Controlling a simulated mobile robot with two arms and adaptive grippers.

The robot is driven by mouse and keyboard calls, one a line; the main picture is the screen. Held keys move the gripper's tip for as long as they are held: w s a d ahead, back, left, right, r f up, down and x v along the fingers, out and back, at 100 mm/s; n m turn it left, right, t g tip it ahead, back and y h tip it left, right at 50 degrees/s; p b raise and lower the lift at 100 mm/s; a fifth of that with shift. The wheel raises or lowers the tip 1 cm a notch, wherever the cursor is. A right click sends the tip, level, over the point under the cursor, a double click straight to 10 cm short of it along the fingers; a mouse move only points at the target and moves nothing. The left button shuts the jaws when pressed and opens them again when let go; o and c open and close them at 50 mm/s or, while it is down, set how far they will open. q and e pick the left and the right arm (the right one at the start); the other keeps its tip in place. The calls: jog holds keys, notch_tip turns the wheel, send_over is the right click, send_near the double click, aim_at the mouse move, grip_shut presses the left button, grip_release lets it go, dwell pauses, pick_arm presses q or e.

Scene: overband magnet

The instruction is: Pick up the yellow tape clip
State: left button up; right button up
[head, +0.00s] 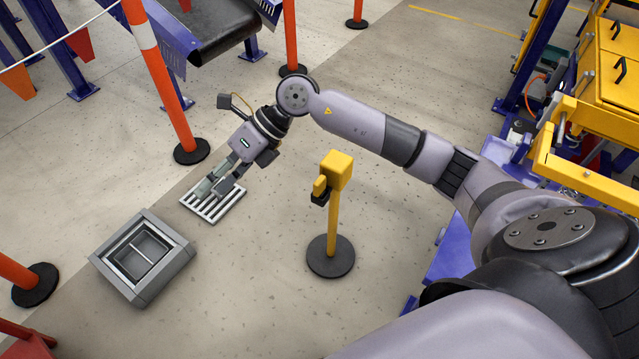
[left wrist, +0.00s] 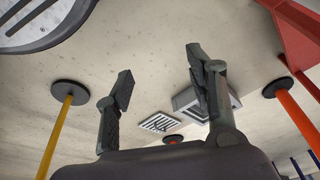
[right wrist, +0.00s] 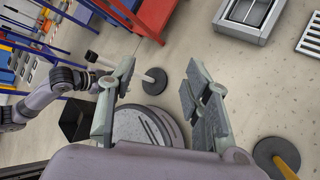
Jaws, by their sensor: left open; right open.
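The yellow tape clip (head: 320,186) hangs on the left side of the yellow head (head: 340,170) of a short yellow post, with a dark part below it. My right gripper (head: 212,188) is open and empty, to the left of the clip and well apart from it, above a floor grate. It also shows open in the right wrist view (right wrist: 156,80). My left gripper (left wrist: 158,76) is open and empty in the left wrist view and does not show in the head view. The clip cannot be made out in either wrist view.
The post's round black base (head: 331,257) stands on bare floor. A grey framed floor box (head: 172,277) and the white grate (head: 222,208) lie to the left. Orange posts (head: 160,85) stand further left. Yellow machinery (head: 585,125) is at right.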

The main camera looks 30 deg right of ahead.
jog(key=w+d+f+h, duration=0.2)
jog(key=d+h, duration=0.4)
jog(key=d, duration=0.6)
jog(key=m+g+h+b, duration=0.2)
jog(key=h, duration=0.2)
send_over(320, 180)
notch_tip(320, 180, down, 10)
jog(key=shift+w+a+r, duration=0.15)
jog(key=shift+r, duration=0.1)
jog(key=shift+f+b, duration=0.5)
jog(key=shift+f, duration=2.6)
pick_arm(q)
notch_tip(320, 180, up, 7)
jog(key=shift+s, duration=0.25)
jog(key=shift+a, duration=0.1)
pick_arm(e)
jog(key=shift+c, duration=0.6)
pick_arm(q)
jog(key=shift+f, duration=0.1)
pick_arm(e)
jog(key=c, duration=0.6)
